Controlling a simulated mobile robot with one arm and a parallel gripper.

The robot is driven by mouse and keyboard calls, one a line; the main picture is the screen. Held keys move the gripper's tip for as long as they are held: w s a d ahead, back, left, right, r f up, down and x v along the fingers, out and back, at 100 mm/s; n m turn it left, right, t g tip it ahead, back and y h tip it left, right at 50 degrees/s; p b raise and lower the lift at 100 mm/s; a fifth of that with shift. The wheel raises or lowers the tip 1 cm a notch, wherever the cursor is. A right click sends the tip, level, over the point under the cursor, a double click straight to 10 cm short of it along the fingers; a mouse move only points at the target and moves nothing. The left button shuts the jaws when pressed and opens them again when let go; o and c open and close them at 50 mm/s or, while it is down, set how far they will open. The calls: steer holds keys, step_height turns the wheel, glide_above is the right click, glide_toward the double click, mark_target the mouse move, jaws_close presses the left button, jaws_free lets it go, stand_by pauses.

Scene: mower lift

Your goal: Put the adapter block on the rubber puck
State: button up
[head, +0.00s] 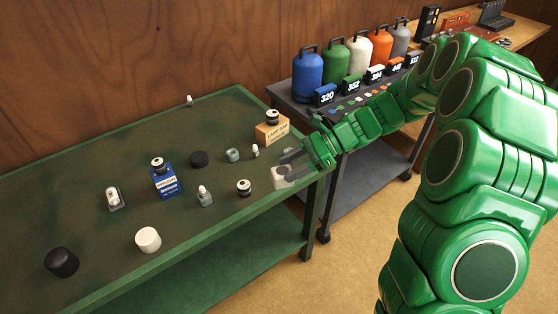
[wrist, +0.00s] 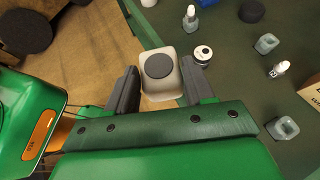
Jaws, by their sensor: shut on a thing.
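A cream block with a dark grey round top, which I take for the adapter block (head: 281,183), is at the table's right front edge in the head view. In the wrist view the cream block (wrist: 161,84) sits between my two dark fingers. My gripper (head: 287,167) is shut on it; my fingers also show in the wrist view (wrist: 160,92). I cannot tell whether the block touches the table. A short black cylinder, likely the rubber puck (head: 199,159), stands mid-table; it also shows at the wrist view's top (wrist: 252,11). Its top looks bare.
Near my gripper stand a black-and-white round piece (head: 244,188), a small bulb-topped piece (head: 255,152), a grey-green socket (head: 233,155) and a cardboard box (head: 272,131). A blue box (head: 165,182), a white cylinder (head: 148,240) and another black cylinder (head: 62,262) stand further left.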

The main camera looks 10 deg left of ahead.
steer(key=w+a+r+m+t, duration=0.2)
steer(key=w+a, duration=0.1)
steer(key=a, duration=1)
steer(key=m+t+y, duration=0.1)
steer(key=m+t, duration=0.2)
steer(key=t, duration=0.1)
glide_above(205, 157)
steer(key=f, duration=0.7)
steer(key=shift+s+d+f, duration=0.2)
steer(key=shift+f, duration=0.2)
steer(key=shift+w+a+f, duration=0.2)
steer(key=shift+f, duration=1.6)
steer(key=shift+f, duration=0.1)
steer(key=o, duration=1.1)
steer(key=shift+f, duration=0.1)
